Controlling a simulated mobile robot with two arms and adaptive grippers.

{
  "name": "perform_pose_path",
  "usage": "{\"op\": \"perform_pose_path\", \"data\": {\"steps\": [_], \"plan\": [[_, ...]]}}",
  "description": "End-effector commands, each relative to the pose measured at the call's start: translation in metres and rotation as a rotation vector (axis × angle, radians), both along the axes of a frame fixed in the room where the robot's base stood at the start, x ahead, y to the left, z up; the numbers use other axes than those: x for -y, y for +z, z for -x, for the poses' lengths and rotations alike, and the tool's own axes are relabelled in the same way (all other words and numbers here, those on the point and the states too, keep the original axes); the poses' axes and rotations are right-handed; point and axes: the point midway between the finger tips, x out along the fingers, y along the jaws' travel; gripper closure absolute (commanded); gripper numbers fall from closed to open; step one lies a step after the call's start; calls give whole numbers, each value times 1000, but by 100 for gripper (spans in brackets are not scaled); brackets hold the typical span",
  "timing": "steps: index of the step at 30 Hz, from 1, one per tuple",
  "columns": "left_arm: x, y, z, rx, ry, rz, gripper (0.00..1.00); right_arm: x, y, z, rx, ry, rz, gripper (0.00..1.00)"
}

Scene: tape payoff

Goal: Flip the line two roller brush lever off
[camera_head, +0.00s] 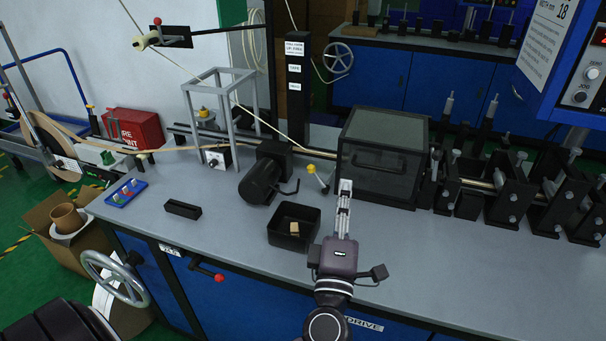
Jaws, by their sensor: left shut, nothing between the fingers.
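My left gripper (345,184) is over the bench, its fingers pointing away toward the back. It is shut and empty, just in front of a dark box-shaped unit with a handle (372,173). A small lever with a yellow knob (312,169) stands to the left of the fingertips, apart from them. Another lever with a red knob (217,277) sticks out from the bench's front. I cannot read a label that tells which lever belongs to the line two roller brush. My right gripper is not in view.
A black tray with a tan block (284,232) lies left of my gripper on the bench (230,232). A black motor (262,180) is behind it. Black roller stands (512,190) fill the right side. The front right bench top is mostly clear.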

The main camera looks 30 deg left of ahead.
Motion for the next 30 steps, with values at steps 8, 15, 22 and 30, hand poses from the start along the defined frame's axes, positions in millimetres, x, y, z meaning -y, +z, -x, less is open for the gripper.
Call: {"op": "perform_pose_path", "data": {"steps": [8, 15, 22, 30], "plan": [[-49, -75, 9, -171, 254, 364, 100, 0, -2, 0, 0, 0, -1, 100], [-52, -93, 14, -220, 299, 423, 100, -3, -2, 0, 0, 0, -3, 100], [-53, -92, 13, -218, 298, 421, 100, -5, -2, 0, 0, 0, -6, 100], [-72, -92, -7, -214, 299, 415, 100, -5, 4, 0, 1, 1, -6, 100]]}}
